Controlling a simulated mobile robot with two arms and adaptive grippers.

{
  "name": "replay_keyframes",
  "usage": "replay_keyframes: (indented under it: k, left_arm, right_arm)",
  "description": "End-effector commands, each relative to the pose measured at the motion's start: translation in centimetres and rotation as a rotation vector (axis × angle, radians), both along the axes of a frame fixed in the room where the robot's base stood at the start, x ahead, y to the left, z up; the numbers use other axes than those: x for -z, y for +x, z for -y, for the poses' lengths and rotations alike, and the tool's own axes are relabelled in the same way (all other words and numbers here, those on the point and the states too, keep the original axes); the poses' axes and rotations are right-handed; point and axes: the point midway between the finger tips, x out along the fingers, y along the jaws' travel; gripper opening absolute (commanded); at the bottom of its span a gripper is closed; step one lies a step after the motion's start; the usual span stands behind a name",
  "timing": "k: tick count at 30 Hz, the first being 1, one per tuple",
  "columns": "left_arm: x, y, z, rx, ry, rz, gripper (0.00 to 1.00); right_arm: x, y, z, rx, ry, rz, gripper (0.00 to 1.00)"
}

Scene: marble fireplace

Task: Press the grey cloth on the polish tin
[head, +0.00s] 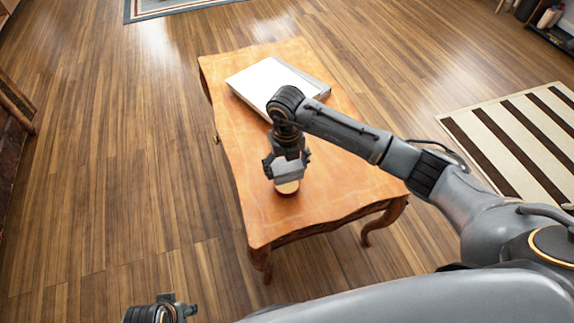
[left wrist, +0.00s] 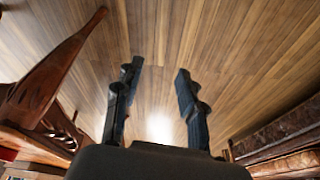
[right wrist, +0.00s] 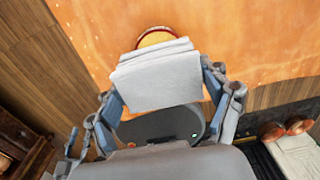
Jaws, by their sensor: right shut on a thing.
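The grey cloth (head: 289,171) is a folded pale block in my right gripper (head: 287,163); it also shows in the right wrist view (right wrist: 158,80), with a finger at each side. The polish tin (head: 287,188) is a small round tin with a yellowish top and red rim, standing on the wooden table. In the right wrist view the tin (right wrist: 156,37) shows just beyond the cloth, partly hidden by it. I cannot tell whether cloth and tin touch. My left gripper (left wrist: 157,80) is open and empty above the floor, away from the table.
The table (head: 255,205) has curved edges and bare wood around the tin. A flat white book or box (head: 262,82) lies at its far end, partly behind my right arm. A striped rug (head: 520,125) lies on the floor to the right.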

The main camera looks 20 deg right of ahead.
Motion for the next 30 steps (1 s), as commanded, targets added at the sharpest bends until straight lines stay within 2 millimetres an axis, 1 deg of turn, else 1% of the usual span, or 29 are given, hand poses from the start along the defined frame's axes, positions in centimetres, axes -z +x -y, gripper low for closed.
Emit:
replay_keyframes:
  k: [1, 9, 21, 27, 30]
  left_arm:
    - [-0.5, 0.1, 0.0, -0.001, 0.0, 0.005, 0.4]
    - [-3.7, 0.1, -0.1, -0.003, -0.001, 0.022, 0.4]
    - [-8.4, -0.6, -0.3, -0.007, -0.002, 0.046, 0.4]
    - [-9.8, -1.1, -0.4, -0.008, -0.002, 0.052, 0.4]
    - [-10.2, -1.2, -0.4, -0.008, -0.001, 0.053, 0.4]
  right_arm:
    - [0.4, 0.0, 0.0, 0.0, 0.0, 0.0, 0.54]
    - [1.5, 0.0, 0.0, 0.0, 0.001, -0.001, 0.54]
    - [3.0, 0.0, 0.0, 0.001, 0.0, -0.001, 0.54]
    - [3.4, 0.0, 0.0, 0.001, 0.0, -0.001, 0.54]
    - [3.5, 0.0, 0.0, 0.001, 0.0, 0.0, 0.54]
